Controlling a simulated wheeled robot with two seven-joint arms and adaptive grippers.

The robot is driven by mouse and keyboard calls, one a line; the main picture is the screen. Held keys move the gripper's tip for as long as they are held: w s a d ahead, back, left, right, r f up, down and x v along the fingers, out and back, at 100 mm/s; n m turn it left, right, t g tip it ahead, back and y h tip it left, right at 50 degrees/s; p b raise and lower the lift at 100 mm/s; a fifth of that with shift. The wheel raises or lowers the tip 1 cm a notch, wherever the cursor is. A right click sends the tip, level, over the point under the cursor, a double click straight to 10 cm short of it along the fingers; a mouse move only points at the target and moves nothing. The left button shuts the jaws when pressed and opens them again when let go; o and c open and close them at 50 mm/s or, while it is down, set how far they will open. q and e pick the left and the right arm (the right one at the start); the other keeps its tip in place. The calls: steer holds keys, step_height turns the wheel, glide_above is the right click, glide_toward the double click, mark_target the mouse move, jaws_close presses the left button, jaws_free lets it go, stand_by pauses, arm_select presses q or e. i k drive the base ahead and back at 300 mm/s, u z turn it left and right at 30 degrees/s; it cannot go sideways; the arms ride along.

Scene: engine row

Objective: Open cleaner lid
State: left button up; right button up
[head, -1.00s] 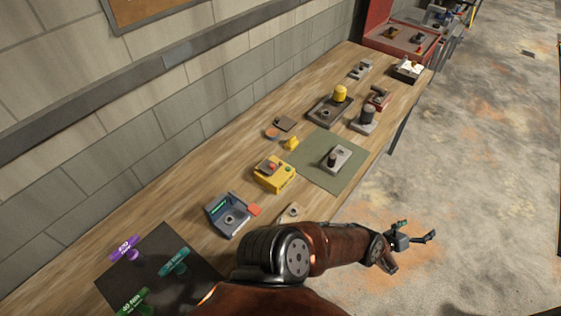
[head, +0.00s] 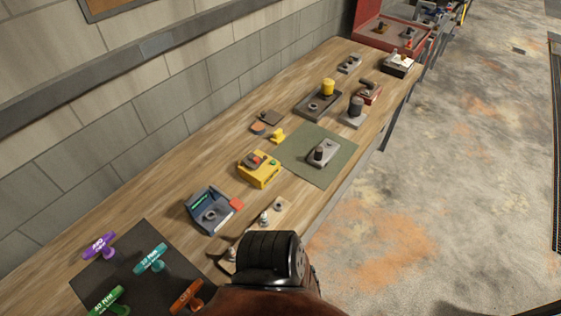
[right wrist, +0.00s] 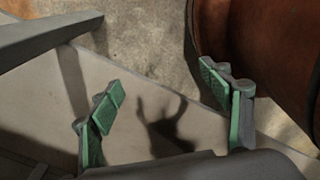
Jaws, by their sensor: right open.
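I cannot tell for certain which thing is the cleaner; no lid is clear at this size. On the wooden bench (head: 160,205) in the head view stand a blue-grey device (head: 200,201) with a lit green strip and a round opening, and a yellow box (head: 258,173) with red and green buttons. My right arm covers the bottom middle of the head view, and its gripper is out of that view. In the right wrist view my right gripper (right wrist: 163,90) is open and empty, its green-padded fingers apart above a pale surface. My left gripper is not in view.
A black mat (head: 133,262) with several coloured T-handles lies at the near left. A green mat (head: 310,165) holds a small grey fixture (head: 323,153). More fixtures and a red tray (head: 393,38) stand farther back. The floor (head: 440,200) right of the bench is clear.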

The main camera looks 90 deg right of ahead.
mark_target(252, 160)
steer(key=z, duration=0.45)
steer(key=k, duration=1.1)
steer(key=z, duration=1.3)
steer(key=i, duration=0.7)
steer(key=z, duration=0.4)
